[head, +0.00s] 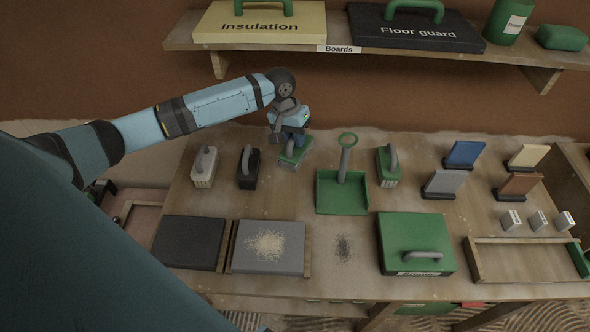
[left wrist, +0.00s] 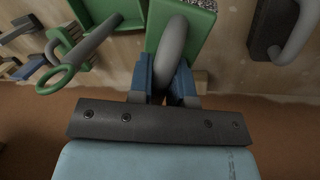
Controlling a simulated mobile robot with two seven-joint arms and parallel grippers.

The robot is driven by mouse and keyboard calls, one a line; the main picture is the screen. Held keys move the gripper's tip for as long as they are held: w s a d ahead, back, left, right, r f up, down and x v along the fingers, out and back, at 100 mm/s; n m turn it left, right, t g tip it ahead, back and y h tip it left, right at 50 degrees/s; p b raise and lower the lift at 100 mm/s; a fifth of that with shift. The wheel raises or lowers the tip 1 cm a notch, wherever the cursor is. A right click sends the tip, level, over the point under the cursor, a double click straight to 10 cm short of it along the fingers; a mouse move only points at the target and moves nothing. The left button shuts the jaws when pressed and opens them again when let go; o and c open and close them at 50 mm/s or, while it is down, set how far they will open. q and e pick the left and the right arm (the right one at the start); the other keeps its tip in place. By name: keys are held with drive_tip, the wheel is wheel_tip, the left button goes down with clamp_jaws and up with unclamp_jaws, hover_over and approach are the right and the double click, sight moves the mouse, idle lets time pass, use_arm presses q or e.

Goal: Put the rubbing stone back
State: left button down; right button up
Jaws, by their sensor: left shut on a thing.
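My left gripper (head: 293,138) is shut on the grey handle of a green block with a speckled grey base, which looks to be the rubbing stone (head: 291,157). In the left wrist view, the fingers (left wrist: 166,92) clasp the handle of this stone (left wrist: 187,18), and its grainy grey base shows at one edge. It is at the back of the bench (head: 325,233), between a black handled block (head: 249,172) and a green dustpan (head: 341,192). I cannot tell whether its base touches the bench. My right gripper is not in view.
A pale handled block (head: 203,172) stands at left, and a green handled tool (head: 388,171) right of the dustpan. In front are a dark board (head: 188,243), a grey board with sandy grit (head: 290,258) and a green handled box (head: 403,231). A shelf (head: 340,48) overhangs behind.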

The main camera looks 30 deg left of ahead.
sight(293, 152)
use_arm(q)
drive_tip(key=f, duration=0.4)
drive_tip(key=a+f, duration=0.1)
drive_tip(key=f, duration=0.1)
drive_tip(key=shift+w+f, duration=0.25)
drive_tip(key=shift+f, duration=2.25)
drive_tip(key=c, duration=1.1)
unclamp_jaws()
drive_tip(key=shift+f, duration=0.1)
drive_tip(key=shift+o, duration=0.2)
drive_tip(key=v, duration=1.2)
drive_tip(key=shift+s+d, duration=0.1)
drive_tip(key=shift+s, duration=0.1)
